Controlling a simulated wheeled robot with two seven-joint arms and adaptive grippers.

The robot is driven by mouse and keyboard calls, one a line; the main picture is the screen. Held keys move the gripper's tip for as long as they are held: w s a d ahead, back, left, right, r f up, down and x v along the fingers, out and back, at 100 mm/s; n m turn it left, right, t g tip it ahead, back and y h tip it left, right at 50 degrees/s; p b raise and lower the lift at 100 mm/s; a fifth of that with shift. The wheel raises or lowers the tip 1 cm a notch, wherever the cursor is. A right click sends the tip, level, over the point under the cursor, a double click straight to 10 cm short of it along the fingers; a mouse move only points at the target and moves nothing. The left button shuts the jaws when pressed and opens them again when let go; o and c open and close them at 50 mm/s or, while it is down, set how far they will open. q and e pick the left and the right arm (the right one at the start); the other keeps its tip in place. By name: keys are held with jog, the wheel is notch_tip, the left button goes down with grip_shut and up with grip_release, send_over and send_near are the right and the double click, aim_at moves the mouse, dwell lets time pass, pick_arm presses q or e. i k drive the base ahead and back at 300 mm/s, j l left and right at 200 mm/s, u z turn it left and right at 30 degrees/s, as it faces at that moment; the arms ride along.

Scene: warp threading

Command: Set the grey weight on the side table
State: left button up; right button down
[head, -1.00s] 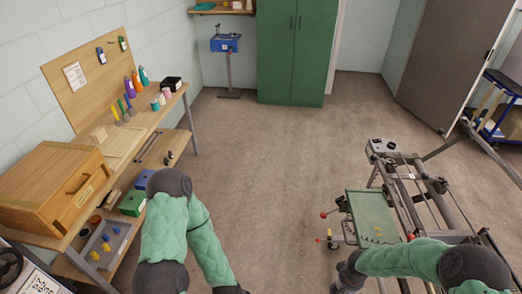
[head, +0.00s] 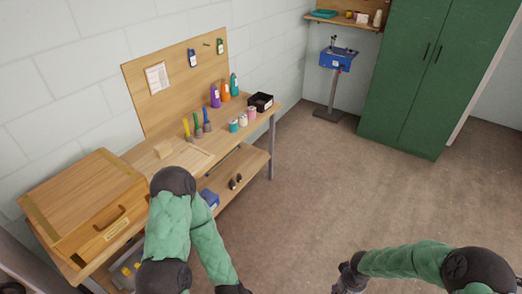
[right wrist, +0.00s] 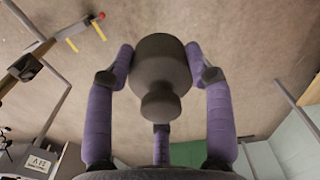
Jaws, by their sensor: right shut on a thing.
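The grey weight (right wrist: 162,70), a dark round body with a smaller knob, is in the right wrist view. My right gripper (right wrist: 160,62) is shut on it, with purple fingers on both sides. In the head view my right gripper (head: 347,279) is low at the right, over the floor; the weight cannot be made out there. My left gripper (head: 233,288) is at the bottom edge, mostly cut off, so its opening cannot be told. A wooden workbench (head: 185,150) stands at the left; I cannot tell which surface is the side table.
On the bench stand a wooden drawer box (head: 85,205), bottles (head: 225,92) and a black box (head: 260,102). A blue stand (head: 338,60) and a green cabinet (head: 415,75) are at the back. The floor (head: 310,190) between is clear.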

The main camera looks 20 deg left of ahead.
aim_at(192, 158)
jog(key=i+u, duration=0.25)
jog(key=u, duration=0.15)
jog(key=i+l+u, duration=0.2)
jog(key=u, duration=0.2)
jog(key=i+l+u, duration=0.2)
jog(key=u, duration=0.2)
jog(key=i+l+u, duration=0.2)
jog(key=u, duration=0.2)
jog(key=l, duration=0.1)
